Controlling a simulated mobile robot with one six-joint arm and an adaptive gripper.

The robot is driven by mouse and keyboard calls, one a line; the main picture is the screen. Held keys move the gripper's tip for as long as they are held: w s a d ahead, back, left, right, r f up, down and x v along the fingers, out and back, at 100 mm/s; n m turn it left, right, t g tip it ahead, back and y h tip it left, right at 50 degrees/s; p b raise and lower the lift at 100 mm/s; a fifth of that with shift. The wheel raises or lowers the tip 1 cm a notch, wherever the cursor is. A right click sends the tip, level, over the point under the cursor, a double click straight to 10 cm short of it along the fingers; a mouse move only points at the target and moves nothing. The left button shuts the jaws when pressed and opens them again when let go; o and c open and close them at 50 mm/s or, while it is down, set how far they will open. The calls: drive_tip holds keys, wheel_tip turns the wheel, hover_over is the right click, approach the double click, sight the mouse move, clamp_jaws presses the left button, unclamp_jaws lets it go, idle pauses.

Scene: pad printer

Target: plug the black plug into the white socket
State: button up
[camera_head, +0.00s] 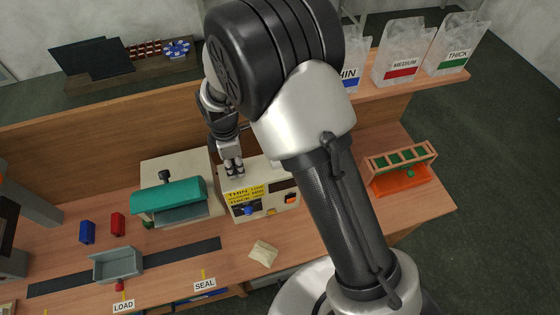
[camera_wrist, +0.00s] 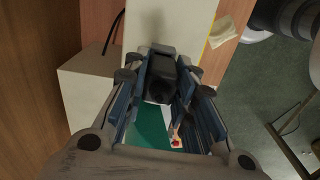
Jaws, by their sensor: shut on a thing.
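My gripper (camera_head: 234,172) is over the back of a cream control box (camera_head: 264,194) with a yellow label. In the wrist view my gripper (camera_wrist: 160,95) is shut on the black plug (camera_wrist: 160,76), which sits between the two fingers. The plug cannot be made out in the head view. I cannot pick out the white socket in either view. Whether the plug touches anything beyond the fingers cannot be told. A black cable (camera_wrist: 113,35) runs along the wooden panel in the wrist view.
A teal-topped machine (camera_head: 170,198) stands left of the control box. An orange rack (camera_head: 400,177) is at the right. A grey tray (camera_head: 117,264), blue block (camera_head: 87,232) and red block (camera_head: 117,223) are at the left. A wooden back panel (camera_head: 80,150) rises behind.

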clamp_jaws()
drive_tip(key=shift+r+p, duration=1.65)
drive_tip(key=shift+r, duration=0.9)
drive_tip(key=shift+d, duration=0.1)
